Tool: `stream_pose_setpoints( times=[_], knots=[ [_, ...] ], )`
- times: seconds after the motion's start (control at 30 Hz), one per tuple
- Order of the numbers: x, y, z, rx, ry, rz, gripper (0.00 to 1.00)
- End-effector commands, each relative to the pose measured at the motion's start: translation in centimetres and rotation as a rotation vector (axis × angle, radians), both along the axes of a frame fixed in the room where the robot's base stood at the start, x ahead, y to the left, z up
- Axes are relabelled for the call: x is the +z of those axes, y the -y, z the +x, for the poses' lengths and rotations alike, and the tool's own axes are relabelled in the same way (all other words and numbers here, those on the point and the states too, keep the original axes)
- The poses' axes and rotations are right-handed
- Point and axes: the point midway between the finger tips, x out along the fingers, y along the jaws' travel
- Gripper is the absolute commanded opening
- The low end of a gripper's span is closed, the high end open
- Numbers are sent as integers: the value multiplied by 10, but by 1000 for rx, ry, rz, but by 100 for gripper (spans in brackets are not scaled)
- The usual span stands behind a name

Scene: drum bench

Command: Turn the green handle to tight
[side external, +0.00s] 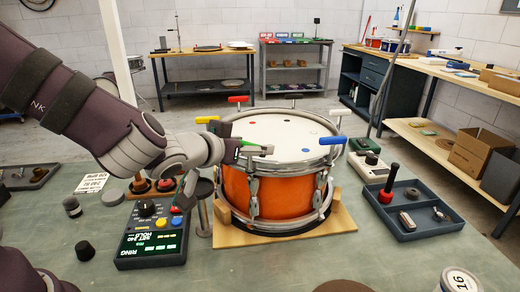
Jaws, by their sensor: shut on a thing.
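The orange drum (285,194) sits on a wooden base (342,221) in the middle of the bench, with a pale head and a metal rim. The green handle (246,143) is at the drum's near-left rim, partly hidden by my gripper (262,150). My gripper reaches in from the left and is shut on the green handle. The handle's exact angle and the grip on it are hard to make out. A control box (153,232) with a black knob and lit green display stands left of the drum; its display text is small.
Other handles stand around the rim: yellow (207,119), red (238,99) and blue (333,140). A dark tray (425,228) and a white box with a black knob (369,166) are at right. A labelled can (460,281) is at front right. The front-middle bench is mostly clear.

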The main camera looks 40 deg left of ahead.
Motion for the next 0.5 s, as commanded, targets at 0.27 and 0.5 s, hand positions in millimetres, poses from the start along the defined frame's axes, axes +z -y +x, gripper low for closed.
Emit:
stream_pose_setpoints(
  times=[0.27, 0.5],
  knots=[
    [1, -4, 0, -180, 4, -4, 20],
    [0, -5, 1, -390, 1, -3, 19]
  ],
)
